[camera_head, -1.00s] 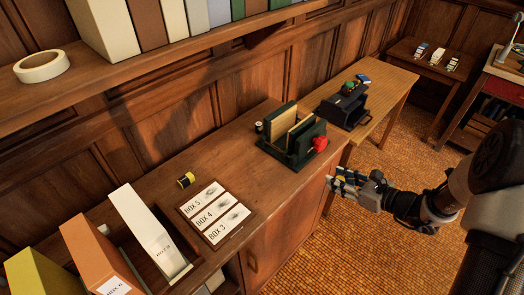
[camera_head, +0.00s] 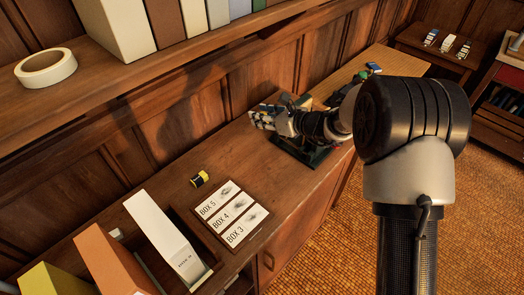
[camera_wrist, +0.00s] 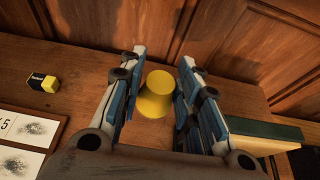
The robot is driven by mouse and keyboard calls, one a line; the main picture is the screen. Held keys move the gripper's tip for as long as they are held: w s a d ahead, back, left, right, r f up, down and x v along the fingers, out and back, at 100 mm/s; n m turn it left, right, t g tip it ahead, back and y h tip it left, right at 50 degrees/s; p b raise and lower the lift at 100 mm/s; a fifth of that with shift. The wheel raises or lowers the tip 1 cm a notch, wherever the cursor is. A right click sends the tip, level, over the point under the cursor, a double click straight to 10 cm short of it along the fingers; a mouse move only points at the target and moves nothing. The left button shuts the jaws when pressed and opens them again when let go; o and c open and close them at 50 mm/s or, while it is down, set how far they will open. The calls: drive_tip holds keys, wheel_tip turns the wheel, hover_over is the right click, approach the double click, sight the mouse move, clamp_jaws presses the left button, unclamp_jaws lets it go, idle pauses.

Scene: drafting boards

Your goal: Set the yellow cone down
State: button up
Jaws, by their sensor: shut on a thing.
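The yellow cone (camera_wrist: 157,94) shows between my fingers in the wrist view, its narrower top toward the wall. My gripper (camera_wrist: 160,85) is shut on it. In the head view my gripper (camera_head: 262,118) is over the far part of the wooden cabinet top (camera_head: 225,160), near the wall panelling, and the cone cannot be made out there. In the wrist view the cone appears over the wooden top; whether its base touches the wood I cannot tell.
A black and yellow block (camera_head: 199,179) and a board with box labels (camera_head: 232,212) lie left of my gripper. Upright files (camera_head: 160,235) stand at the near left. Wood between the block and my gripper is clear.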

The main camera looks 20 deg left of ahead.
sight(263, 155)
wheel_tip(263, 155, down, 15)
drive_tip(key=b, duration=0.3)
drive_tip(key=shift+f, duration=0.1)
drive_tip(key=shift+f+b, duration=0.15)
drive_tip(key=shift+b, duration=0.15)
drive_tip(key=o, duration=1.1)
drive_tip(key=shift+d+r+p, duration=0.1)
drive_tip(key=shift+r+p, duration=0.2)
drive_tip(key=p+v, duration=0.2)
drive_tip(key=v, duration=0.9)
drive_tip(key=shift+s+d, duration=0.2)
drive_tip(key=shift+d, duration=0.1)
